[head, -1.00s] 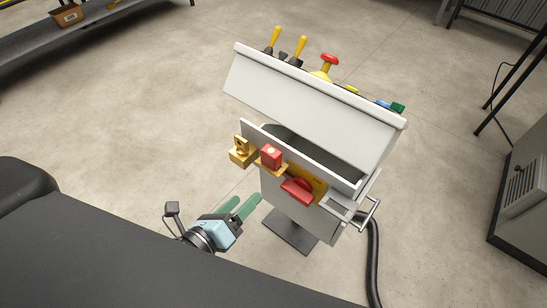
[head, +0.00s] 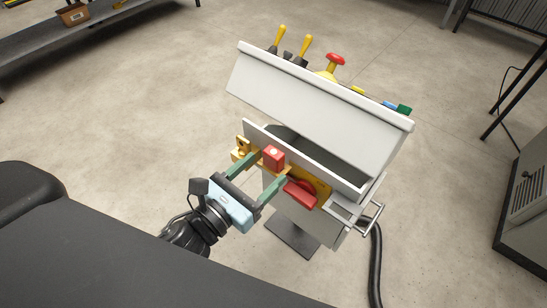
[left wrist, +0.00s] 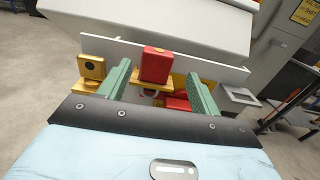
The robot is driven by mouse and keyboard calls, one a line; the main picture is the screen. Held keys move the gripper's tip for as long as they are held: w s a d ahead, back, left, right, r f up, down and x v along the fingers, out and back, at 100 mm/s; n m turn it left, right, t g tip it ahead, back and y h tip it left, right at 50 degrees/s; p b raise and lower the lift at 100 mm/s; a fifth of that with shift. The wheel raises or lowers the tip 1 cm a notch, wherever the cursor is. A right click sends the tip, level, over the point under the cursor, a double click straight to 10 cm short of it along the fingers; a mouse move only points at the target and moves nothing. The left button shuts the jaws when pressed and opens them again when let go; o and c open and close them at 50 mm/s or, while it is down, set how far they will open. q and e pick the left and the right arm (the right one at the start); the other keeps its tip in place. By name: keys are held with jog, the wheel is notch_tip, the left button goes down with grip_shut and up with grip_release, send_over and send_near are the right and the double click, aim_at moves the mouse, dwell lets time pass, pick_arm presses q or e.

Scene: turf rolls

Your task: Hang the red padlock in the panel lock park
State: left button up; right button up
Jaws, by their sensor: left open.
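The red padlock (head: 274,157) sits on a small yellow ledge at the front of the white panel box (head: 320,110). In the left wrist view the red padlock (left wrist: 156,65) stands upright between my green fingers, with gaps on both sides. My left gripper (head: 269,168) is open and reaches toward the panel front, one finger on either side of the padlock. It also shows in the left wrist view (left wrist: 158,78). I cannot clearly tell which fitting is the lock park. My right gripper is not in view.
A brass padlock (head: 241,149) is left of the red one, close to my left finger. A red handle (head: 300,193) on a yellow plate is to the right below. A wire bracket (head: 365,217) and black hose (head: 374,262) are further right. Floor left of the panel is clear.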

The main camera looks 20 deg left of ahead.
aim_at(270, 162)
pick_arm(q)
jog(key=shift+a+f+p+x, duration=0.1)
jog(key=shift+p+x, duration=0.05)
jog(key=shift+x, duration=1.15)
jog(key=shift+a+f+p+x, duration=0.1)
jog(key=shift+a+p+x, duration=0.05)
jog(key=shift+x, duration=1.1)
jog(key=shift+w, duration=0.1)
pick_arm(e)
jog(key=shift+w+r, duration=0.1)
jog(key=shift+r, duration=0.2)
pick_arm(q)
jog(key=shift+c, duration=0.4)
jog(key=c, duration=1)
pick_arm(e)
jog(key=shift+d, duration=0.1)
pick_arm(q)
jog(key=shift+c, duration=0.2)
